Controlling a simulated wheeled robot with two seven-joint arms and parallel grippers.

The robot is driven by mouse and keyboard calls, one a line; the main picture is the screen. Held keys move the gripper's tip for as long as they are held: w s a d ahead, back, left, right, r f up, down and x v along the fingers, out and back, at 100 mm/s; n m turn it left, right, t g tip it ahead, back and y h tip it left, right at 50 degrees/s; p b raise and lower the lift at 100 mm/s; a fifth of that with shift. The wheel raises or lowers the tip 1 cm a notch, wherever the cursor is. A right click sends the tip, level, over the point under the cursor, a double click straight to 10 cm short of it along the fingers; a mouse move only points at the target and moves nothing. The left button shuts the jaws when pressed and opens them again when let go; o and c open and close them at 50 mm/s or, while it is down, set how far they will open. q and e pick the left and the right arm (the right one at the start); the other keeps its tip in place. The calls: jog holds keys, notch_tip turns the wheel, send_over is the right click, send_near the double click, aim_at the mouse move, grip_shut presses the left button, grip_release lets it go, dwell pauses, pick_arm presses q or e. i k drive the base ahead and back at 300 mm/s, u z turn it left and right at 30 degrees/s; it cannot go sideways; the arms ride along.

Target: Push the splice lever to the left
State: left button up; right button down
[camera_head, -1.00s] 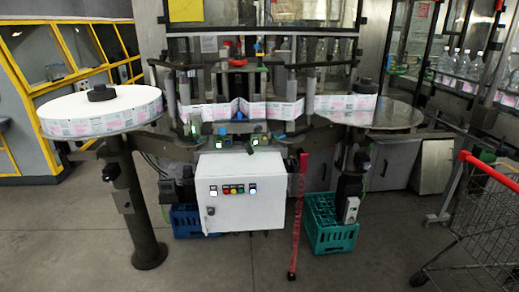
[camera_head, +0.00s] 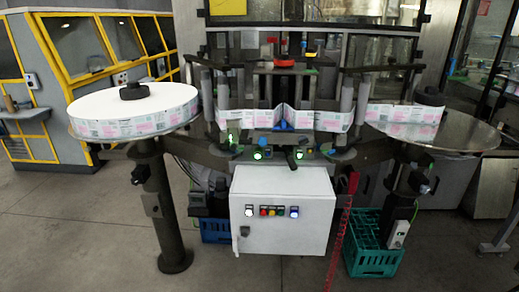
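The reel labeller stands ahead of me. A large white label reel (camera_head: 135,108) lies on its left platter, and a printed label web (camera_head: 250,118) runs across the middle to the right. Small dark handles, one on the left (camera_head: 232,140) and one on the right (camera_head: 291,160), sit beside green lights above the white control box (camera_head: 283,212). I cannot tell which part is the splice lever; it is too small to make out. Neither of my grippers is in view.
A round metal platter (camera_head: 445,130) juts out on the right. A red strip (camera_head: 342,232) hangs near a green crate (camera_head: 376,262); a blue crate (camera_head: 217,230) is under the machine. A dark post (camera_head: 166,215) holds the left reel. The floor in front is clear.

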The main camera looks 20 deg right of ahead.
aim_at(291, 161)
jog(key=z, duration=0.15)
jog(key=i, duration=0.95)
jog(key=z, duration=0.55)
